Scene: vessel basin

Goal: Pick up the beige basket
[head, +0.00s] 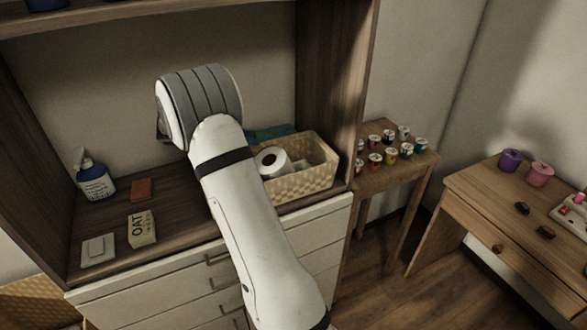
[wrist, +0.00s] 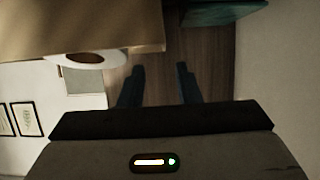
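The beige basket (head: 300,186) is woven and open-topped. It stands on the wooden counter of the cabinet, right of my arm in the head view. A white paper roll (head: 271,160) and other pale items sit inside it. In the wrist view, a blurred tan surface, apparently the basket (wrist: 90,22), fills the upper left, with the white roll (wrist: 88,60) below its edge. My gripper (wrist: 160,72) is open, its two dark fingers apart with nothing visible between them. In the head view my arm hides the fingers and the basket's left end.
A teal item (head: 270,132) lies behind the basket. A soap bottle (head: 94,180), a brown block (head: 141,189), an oat box (head: 142,229) and a white switch plate (head: 98,250) stand left of my arm. The cabinet's upright side panel (head: 335,80) rises close to the basket's right.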

